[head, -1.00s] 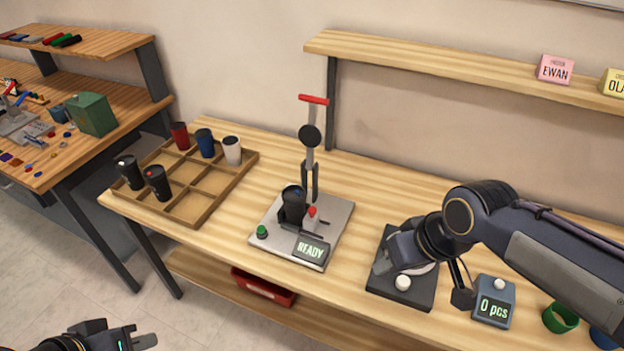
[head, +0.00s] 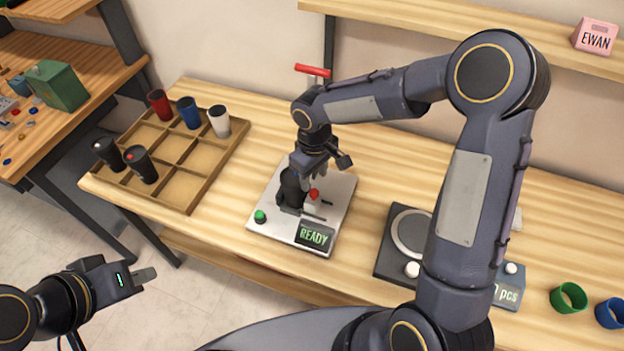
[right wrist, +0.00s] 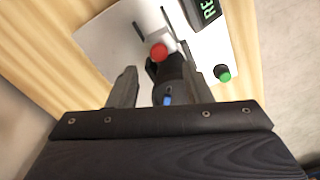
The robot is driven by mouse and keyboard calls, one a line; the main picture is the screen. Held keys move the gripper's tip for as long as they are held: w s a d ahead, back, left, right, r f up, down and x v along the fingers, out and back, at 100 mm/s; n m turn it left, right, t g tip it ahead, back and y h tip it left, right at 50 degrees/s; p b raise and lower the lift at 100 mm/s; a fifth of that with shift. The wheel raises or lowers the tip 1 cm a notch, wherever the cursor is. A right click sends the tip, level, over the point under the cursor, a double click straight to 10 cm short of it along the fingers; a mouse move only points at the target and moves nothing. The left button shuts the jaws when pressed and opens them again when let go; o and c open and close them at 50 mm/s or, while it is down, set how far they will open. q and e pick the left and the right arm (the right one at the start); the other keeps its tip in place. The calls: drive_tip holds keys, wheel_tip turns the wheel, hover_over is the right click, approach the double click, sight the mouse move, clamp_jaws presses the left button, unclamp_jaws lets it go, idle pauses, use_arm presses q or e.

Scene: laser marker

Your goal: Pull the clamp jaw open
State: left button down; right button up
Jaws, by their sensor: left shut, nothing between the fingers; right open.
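The marking fixture is a grey plate (head: 262,228) with a READY display. A dark cup-like cylinder (head: 291,190) stands on it, beside a clamp jaw with a red knob (head: 314,194). In the head view my right wrist hides part of the fixture. My left gripper (head: 146,275) is shut and empty, off the table's front.
A wooden tray (head: 190,206) with several cups stands left of the fixture. A green button (head: 260,216) sits on the plate's front corner. A scale (head: 384,270), a counter box and green (head: 568,298) and blue rings are to the right. A red-handled lever (head: 312,70) rises behind.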

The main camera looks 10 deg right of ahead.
sight(314, 192)
wheel_tip(314, 192, down, 6)
drive_tip(key=shift+w+f+p, duration=0.1)
drive_tip(key=shift+w+p, duration=0.05)
drive_tip(key=shift+p, duration=0.2)
clamp_jaws()
